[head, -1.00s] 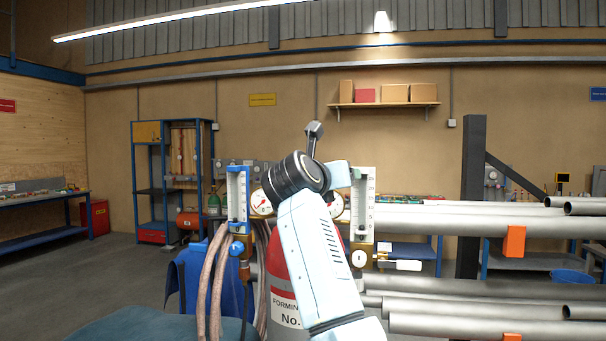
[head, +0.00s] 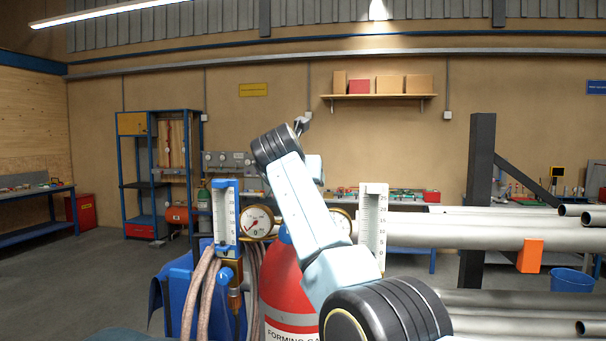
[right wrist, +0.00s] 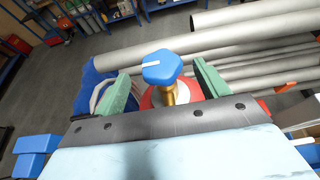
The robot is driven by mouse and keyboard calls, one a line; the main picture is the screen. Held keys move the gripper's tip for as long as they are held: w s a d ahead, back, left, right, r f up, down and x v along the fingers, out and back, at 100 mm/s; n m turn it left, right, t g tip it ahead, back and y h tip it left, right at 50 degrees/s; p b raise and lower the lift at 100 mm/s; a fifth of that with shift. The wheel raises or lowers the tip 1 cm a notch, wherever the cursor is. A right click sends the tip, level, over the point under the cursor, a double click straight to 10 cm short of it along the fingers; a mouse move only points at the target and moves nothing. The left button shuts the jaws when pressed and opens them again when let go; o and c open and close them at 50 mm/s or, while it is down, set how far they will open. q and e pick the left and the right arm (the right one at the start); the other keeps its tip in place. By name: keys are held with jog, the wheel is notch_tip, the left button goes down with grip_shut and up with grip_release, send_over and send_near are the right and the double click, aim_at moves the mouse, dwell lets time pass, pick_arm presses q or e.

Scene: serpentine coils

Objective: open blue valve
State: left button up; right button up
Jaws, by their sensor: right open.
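In the right wrist view a blue faceted valve knob (right wrist: 161,67) with a white mark on top sits on a brass stem. My right gripper (right wrist: 162,80) is open, its two green fingers on either side of the knob with gaps. In the head view my right arm (head: 305,205) rises from the lower right and its fingers cannot be made out. A blue knob (head: 224,276) on a brass fitting stands below the blue-backed flowmeter (head: 226,212). A blue part (head: 285,234) tops the red cylinder (head: 285,285), partly behind my arm. My left gripper is out of view.
A white flowmeter (head: 372,225) and a pressure gauge (head: 256,222) stand beside my arm. Hoses (head: 200,290) hang at the left. Grey pipes (head: 450,232) on a rack fill the right. Open floor (head: 70,285) lies at the left.

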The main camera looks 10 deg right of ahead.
jog(key=shift+p+x, duration=0.65)
jog(key=shift+x, duration=0.25)
jog(key=shift+w+d, duration=0.1)
jog(key=shift+w, duration=0.3)
jog(key=shift+w+d+f+p, duration=0.15)
jog(key=shift+w+f+p, duration=0.05)
jog(key=shift+p, duration=0.25)
jog(key=shift+f, duration=0.1)
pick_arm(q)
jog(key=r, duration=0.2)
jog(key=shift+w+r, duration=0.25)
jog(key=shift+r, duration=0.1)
pick_arm(e)
jog(key=c, duration=1)
